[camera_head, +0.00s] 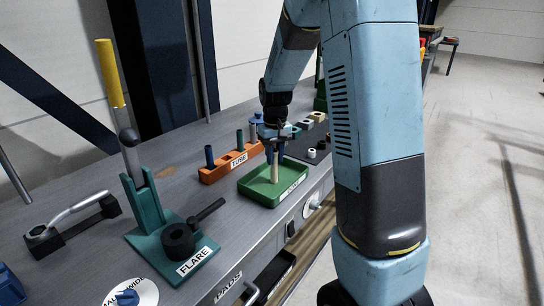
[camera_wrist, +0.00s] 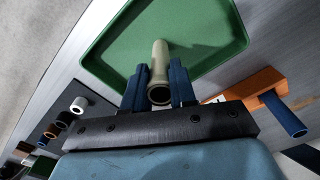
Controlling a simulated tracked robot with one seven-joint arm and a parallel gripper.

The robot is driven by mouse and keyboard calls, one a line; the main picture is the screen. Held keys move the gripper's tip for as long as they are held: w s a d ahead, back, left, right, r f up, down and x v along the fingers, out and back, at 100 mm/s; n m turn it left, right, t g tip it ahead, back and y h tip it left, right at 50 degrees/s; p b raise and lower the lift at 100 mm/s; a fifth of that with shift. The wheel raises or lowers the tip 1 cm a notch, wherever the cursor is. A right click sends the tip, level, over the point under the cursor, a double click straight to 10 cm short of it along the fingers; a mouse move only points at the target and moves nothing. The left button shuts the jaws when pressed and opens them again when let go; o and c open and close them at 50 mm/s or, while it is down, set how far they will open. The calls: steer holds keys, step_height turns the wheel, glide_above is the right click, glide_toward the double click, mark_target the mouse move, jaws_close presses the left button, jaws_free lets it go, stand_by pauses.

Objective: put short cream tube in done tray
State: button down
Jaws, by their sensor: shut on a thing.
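The short cream tube (camera_head: 275,167) is held upright in my gripper (camera_head: 271,146), over the green tray (camera_head: 259,198). In the wrist view the cream tube (camera_wrist: 160,73) stands between the two blue fingers of my gripper (camera_wrist: 160,88), its flared open end toward the camera. The fingers are shut on it. The green tray (camera_wrist: 112,50) lies behind the tube in that view and looks otherwise empty. The tray's front label is too small to read surely. I cannot tell whether the tube's lower end touches the tray floor.
An orange rack (camera_head: 216,173) labelled TUBE stands left of the tray with blue and green tubes in it. A dark mat (camera_head: 318,142) with several small fittings lies to the right. A teal flare tool (camera_head: 165,237) stands on the bench at the front left.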

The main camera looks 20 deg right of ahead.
steer(key=c, duration=0.9)
jaws_free()
step_height(320, 180, up, 11)
steer(key=shift+r, duration=0.1)
steer(key=s+r+t, duration=0.3)
steer(key=s+r, duration=0.5)
steer(key=s, duration=0.5)
steer(key=s+t, duration=0.1)
steer(key=s, duration=0.9)
steer(key=s+a+f+m+t, duration=0.1)
steer(key=s, duration=0.4)
steer(key=shift+s+t, duration=0.1)
steer(key=shift+t, duration=0.2)
steer(key=shift+d, duration=0.1)
